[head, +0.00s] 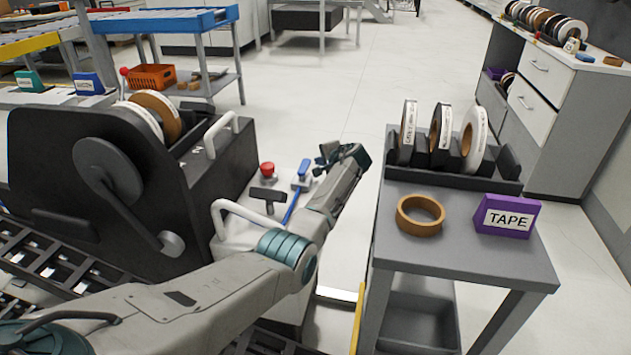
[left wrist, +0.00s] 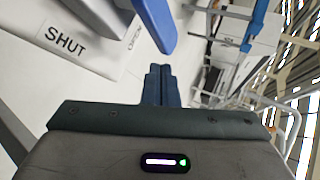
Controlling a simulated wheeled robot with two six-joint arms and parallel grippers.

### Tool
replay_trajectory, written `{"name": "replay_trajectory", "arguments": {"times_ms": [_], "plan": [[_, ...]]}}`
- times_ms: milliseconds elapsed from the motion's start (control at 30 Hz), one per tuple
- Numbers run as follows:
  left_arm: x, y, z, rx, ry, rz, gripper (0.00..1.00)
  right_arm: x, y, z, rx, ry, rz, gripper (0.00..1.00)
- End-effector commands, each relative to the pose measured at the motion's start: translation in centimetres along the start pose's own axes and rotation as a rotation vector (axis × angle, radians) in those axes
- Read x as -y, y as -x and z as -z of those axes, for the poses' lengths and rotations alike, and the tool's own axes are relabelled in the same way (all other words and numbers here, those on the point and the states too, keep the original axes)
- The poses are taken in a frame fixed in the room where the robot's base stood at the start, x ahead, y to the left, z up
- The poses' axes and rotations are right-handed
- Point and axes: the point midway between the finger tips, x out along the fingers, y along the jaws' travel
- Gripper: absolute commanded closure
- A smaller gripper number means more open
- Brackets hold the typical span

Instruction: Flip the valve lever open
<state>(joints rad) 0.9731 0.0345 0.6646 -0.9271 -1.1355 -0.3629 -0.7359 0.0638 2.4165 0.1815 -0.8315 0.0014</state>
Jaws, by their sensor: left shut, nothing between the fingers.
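The blue valve lever (head: 304,169) stands on a pale panel at the right side of the dark machine. In the left wrist view the lever (left wrist: 155,20) reaches down from the top edge, its rounded end just ahead of my fingers. A "SHUT" label (left wrist: 65,41) lies to its left; a smaller label (left wrist: 133,36) close beside the lever is hard to read. My left gripper (head: 327,154) is just right of the lever, with its fingers (left wrist: 158,85) closed together and empty. A small gap seems to separate fingertips and lever. My right gripper is not in view.
A red button (head: 267,170) and a black T-handle (head: 268,194) sit left of the lever. A white rail (head: 240,215) is near my forearm. A grey cart (head: 460,248) with tape rolls and a purple TAPE block (head: 507,216) stands to the right.

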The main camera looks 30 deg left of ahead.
Motion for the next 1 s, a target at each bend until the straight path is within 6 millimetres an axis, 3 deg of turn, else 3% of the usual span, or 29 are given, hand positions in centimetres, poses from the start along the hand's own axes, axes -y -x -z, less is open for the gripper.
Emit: {"name": "replay_trajectory", "arguments": {"times_ms": [800, 1000], "plan": [[0.4, -0.5, 0.0, -0.001, 0.000, 0.001, 1.00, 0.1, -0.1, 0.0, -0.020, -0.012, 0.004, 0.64], [2.1, 0.5, 0.0, -0.002, 0.002, 0.003, 1.00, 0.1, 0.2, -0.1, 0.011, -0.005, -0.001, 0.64]]}}
